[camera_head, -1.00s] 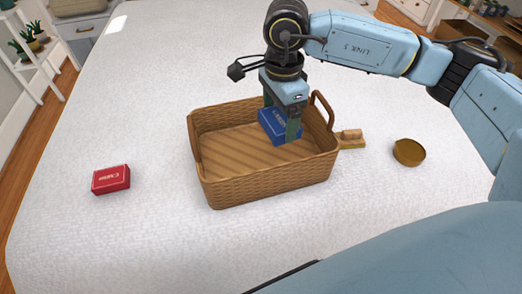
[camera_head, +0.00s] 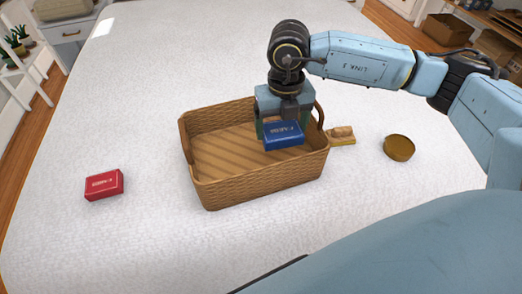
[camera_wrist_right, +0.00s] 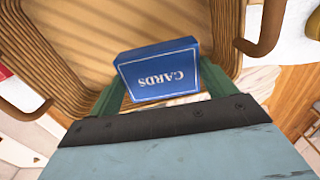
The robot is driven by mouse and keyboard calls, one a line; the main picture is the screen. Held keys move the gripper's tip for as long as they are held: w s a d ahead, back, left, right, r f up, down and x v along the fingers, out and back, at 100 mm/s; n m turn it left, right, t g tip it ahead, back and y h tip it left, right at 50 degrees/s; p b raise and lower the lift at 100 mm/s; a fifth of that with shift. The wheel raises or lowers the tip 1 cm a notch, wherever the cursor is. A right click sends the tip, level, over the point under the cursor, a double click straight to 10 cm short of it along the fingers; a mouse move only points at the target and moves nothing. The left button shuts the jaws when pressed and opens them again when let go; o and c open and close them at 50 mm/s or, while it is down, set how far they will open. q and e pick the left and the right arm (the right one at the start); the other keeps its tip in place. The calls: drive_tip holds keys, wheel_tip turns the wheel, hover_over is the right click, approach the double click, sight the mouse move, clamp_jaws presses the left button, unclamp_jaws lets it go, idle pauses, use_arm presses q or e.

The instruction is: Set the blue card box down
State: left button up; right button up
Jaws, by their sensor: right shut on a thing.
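The blue card box (camera_head: 284,135) is in my right gripper (camera_head: 284,131), which is shut on it. In the head view they are over the right part of a brown wicker basket (camera_head: 262,186). The right wrist view shows the blue box (camera_wrist_right: 158,72) between the green fingers, its "CARDS" face toward the camera, with the basket's slatted floor (camera_wrist_right: 90,30) beyond. I cannot tell whether the box touches the basket. My left gripper is not in view.
A red card box (camera_head: 104,185) lies on the white table left of the basket. A wooden brush (camera_head: 341,136) and a round brass-coloured tin (camera_head: 399,148) lie to its right. The table's front left is clear.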

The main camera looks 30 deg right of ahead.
sight(282, 129)
wheel_tip(282, 129, down, 5)
drive_tip(key=shift+r+b, duration=0.1)
drive_tip(key=shift+b, duration=0.35)
wheel_tip(282, 129, down, 4)
drive_tip(key=shift+b, duration=0.45)
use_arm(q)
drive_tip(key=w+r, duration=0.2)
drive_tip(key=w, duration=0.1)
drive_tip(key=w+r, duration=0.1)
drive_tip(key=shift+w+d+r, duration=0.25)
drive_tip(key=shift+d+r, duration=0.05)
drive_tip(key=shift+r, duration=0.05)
use_arm(e)
drive_tip(key=shift+f, duration=0.3)
drive_tip(key=o, duration=1.1)
drive_tip(key=shift+c, duration=0.2)
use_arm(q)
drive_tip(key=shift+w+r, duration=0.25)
use_arm(e)
drive_tip(key=shift+r, duration=0.1)
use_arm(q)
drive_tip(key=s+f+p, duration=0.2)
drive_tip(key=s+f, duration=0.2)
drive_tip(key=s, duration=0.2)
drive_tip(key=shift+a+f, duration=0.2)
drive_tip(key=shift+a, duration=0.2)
use_arm(e)
wheel_tip(282, 129, up, 12)
drive_tip(key=shift+r, duration=0.1)
